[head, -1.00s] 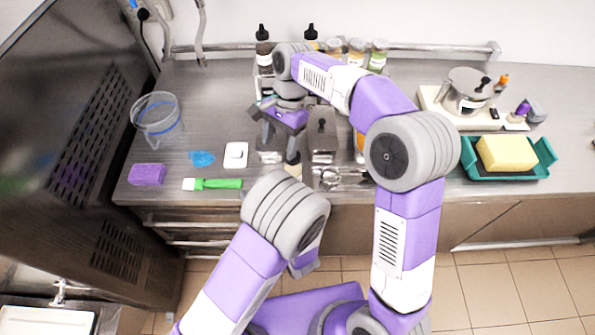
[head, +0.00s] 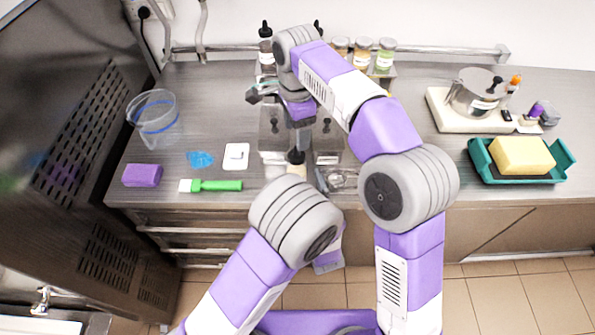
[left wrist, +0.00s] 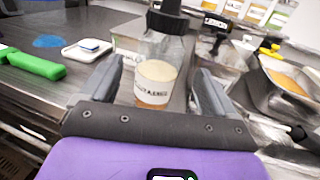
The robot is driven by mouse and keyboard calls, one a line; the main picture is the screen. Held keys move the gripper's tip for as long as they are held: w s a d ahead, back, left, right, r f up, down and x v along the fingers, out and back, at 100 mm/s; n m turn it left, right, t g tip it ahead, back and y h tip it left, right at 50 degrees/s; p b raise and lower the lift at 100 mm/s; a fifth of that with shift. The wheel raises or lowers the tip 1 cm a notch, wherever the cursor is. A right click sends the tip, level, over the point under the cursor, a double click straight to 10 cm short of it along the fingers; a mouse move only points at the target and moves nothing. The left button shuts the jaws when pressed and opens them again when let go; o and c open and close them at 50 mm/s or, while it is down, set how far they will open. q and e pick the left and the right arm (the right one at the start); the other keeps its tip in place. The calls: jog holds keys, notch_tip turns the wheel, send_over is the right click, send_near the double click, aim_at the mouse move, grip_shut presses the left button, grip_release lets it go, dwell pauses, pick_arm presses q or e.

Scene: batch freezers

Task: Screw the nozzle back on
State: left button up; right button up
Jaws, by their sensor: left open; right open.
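A clear bottle (left wrist: 155,82) with tan liquid and a white label stands upright in the left wrist view. A black nozzle (left wrist: 167,22) is at its top; I cannot tell whether it is screwed down. My left gripper (left wrist: 157,70) is open, with one finger either side of the bottle and visible gaps. In the head view its fingers are hidden behind my arm.
A green-handled brush (head: 215,186), purple sponge (head: 142,175), blue patch (head: 200,159) and clear jug (head: 152,115) are on the left. Metal containers (head: 328,135) crowd the bottle. A teal tray (head: 553,176) is at right.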

pick_arm(q)
jog(key=x, duration=0.6)
jog(key=shift+w+a, duration=0.15)
jog(key=shift+w, duration=0.15)
jog(key=shift+c, duration=0.3)
grip_shut()
pick_arm(e)
jog(key=n, duration=0.5)
jog(key=shift+a+f+n, duration=0.1)
jog(key=shift+f+n, duration=0.05)
jog(key=shift+n, duration=0.15)
jog(key=n, duration=1.7)
